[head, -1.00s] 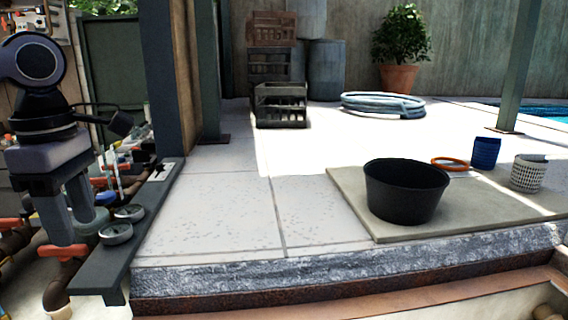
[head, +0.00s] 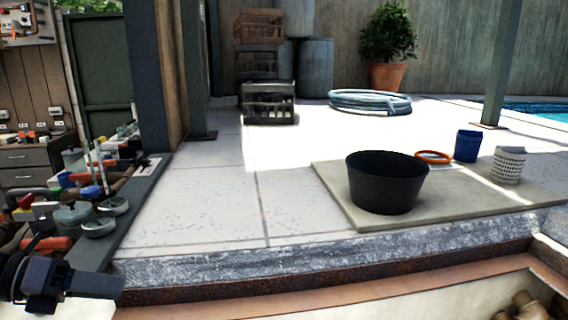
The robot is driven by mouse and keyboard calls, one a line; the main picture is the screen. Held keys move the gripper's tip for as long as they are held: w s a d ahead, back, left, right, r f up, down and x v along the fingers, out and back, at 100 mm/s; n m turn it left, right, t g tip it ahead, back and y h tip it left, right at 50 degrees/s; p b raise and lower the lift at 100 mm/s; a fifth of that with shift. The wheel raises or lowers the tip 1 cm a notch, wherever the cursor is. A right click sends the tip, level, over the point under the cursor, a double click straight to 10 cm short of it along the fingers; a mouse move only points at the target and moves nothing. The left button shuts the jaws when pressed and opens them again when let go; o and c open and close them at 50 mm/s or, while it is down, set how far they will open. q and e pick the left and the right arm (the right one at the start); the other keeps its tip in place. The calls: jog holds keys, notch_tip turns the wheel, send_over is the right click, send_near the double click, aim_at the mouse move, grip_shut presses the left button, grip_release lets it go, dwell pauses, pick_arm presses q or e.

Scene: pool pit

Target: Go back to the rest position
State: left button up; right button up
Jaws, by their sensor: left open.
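Only a dark part of my left gripper (head: 65,283), with a looped cable, shows at the lower left corner of the head view. My right gripper is out of view. A black tub (head: 387,184) stands upright on a flat grey slab (head: 340,188) to the right, well apart from my left gripper.
An orange ring (head: 433,157), a blue cup (head: 467,146) and a white basket (head: 507,165) are by the tub. Round gauges (head: 98,226) and jars crowd the left ledge. Crates (head: 268,103), a coiled hose (head: 370,103) and a potted plant (head: 387,76) stand behind. The middle paving is clear.

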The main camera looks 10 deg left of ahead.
pick_arm(q)
jog(key=s+d+f+n+t+y+b, duration=0.15)
jog(key=f+n+t+y, duration=0.25)
jog(key=f+n, duration=0.75)
jog(key=s+f+n+t+y, duration=0.2)
jog(key=f+n+t+y, duration=0.15)
jog(key=f+n, duration=0.75)
jog(key=s+d+f+n+g+y, duration=0.2)
jog(key=s+d+f+n+g, duration=0.2)
jog(key=s+d+f+n, duration=0.5)
jog(key=d+f+n, duration=0.2)
jog(key=d+n, duration=0.1)
jog(key=d, duration=0.1)
jog(key=shift+n+b, duration=0.35)
jog(key=shift+b, duration=0.05)
